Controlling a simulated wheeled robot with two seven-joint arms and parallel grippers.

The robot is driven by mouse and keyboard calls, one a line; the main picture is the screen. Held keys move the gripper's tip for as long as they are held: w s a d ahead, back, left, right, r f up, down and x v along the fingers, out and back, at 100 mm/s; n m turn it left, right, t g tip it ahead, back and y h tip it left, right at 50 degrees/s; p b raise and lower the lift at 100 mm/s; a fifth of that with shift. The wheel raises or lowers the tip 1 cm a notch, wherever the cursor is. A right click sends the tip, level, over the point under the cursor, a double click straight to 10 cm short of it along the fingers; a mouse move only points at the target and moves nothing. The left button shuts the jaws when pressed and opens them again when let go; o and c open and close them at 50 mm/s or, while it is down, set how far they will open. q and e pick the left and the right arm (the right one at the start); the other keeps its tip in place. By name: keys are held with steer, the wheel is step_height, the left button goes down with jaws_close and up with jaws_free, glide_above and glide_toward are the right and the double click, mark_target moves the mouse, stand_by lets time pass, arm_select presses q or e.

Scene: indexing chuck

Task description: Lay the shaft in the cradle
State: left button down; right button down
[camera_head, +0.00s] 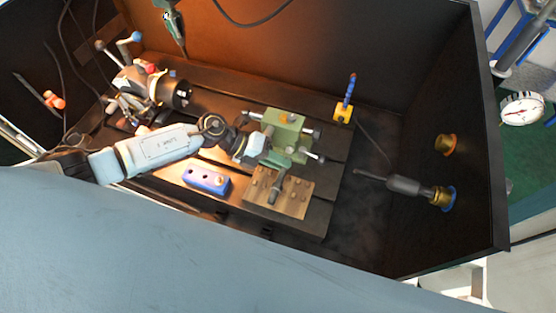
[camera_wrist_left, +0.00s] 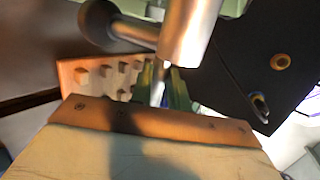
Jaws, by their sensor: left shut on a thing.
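My left gripper (camera_head: 273,161) reaches in from the left with its green fingers shut on the grey shaft (camera_head: 276,188). The shaft is over the wooden block with pegs (camera_head: 299,204), which looks like the cradle. From the head I cannot tell whether the shaft touches the block. In the left wrist view, the green fingers (camera_wrist_left: 164,88) close around a pale piece, and the pegged block (camera_wrist_left: 78,74) is just beyond them at the left. A large blurred grey cylinder (camera_wrist_left: 190,30) covers part of that view. My right gripper is not in view.
A green clamp block (camera_head: 287,126) with side handles stands close behind the gripper. A blue block (camera_head: 206,180) lies to the left, and the chuck (camera_head: 176,94) is further left. A yellow holder (camera_head: 343,114) and a dark tool (camera_head: 404,185) are to the right, beside dark enclosure walls.

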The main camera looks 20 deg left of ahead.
mark_target(276, 175)
arm_select(q)
steer(key=shift+f+b, duration=0.95)
steer(key=shift+f, duration=0.25)
steer(key=c, duration=1.3)
jaws_free()
steer(key=shift+s, duration=0.1)
steer(key=shift+o, duration=0.2)
steer(key=shift+f, duration=0.15)
steer(key=shift+s+a+f, duration=0.15)
steer(key=r+b+v, duration=0.1)
steer(key=v, duration=1.2)
steer(key=shift+w, duration=0.2)
